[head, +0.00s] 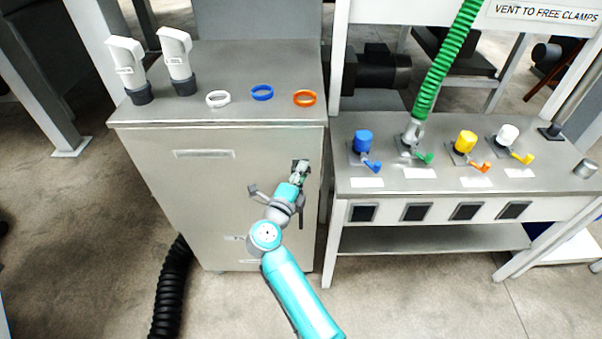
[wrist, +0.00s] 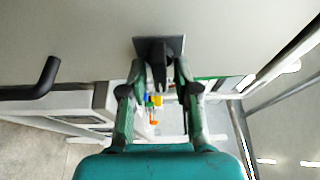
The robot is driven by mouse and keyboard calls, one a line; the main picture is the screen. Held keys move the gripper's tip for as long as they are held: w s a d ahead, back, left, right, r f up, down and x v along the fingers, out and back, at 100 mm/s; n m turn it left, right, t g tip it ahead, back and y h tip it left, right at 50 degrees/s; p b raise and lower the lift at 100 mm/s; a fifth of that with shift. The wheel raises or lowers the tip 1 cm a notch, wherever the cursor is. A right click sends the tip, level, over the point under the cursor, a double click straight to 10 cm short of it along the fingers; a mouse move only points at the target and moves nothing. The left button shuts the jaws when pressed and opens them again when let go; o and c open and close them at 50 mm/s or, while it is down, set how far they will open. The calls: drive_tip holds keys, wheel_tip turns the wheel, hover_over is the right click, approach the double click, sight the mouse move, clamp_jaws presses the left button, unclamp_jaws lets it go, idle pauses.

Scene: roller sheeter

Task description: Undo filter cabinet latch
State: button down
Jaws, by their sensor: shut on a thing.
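The filter cabinet (head: 200,185) is a grey metal box at the left in the head view. Its latch (head: 302,164) is a small dark piece high on the right side of the front. In the wrist view the latch shows as a dark square plate (wrist: 176,44) with a dark lever (wrist: 158,76) standing out from it. My gripper (head: 297,179) reaches the latch from the front. In the wrist view my gripper (wrist: 158,68) has one finger on each side of the lever, shut on it. The fingers hide part of the lever.
A black bent handle (wrist: 36,84) stands out from the cabinet at the wrist view's left. White nozzles (head: 177,58) and a blue ring (head: 262,92) sit on top. A bench (head: 450,180) with coloured valves stands close at right. A black hose (head: 170,290) lies at lower left.

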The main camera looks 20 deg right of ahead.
drive_tip(key=c, duration=1.2)
unclamp_jaws()
drive_tip(key=v, duration=1.2)
drive_tip(key=shift+d, duration=0.1)
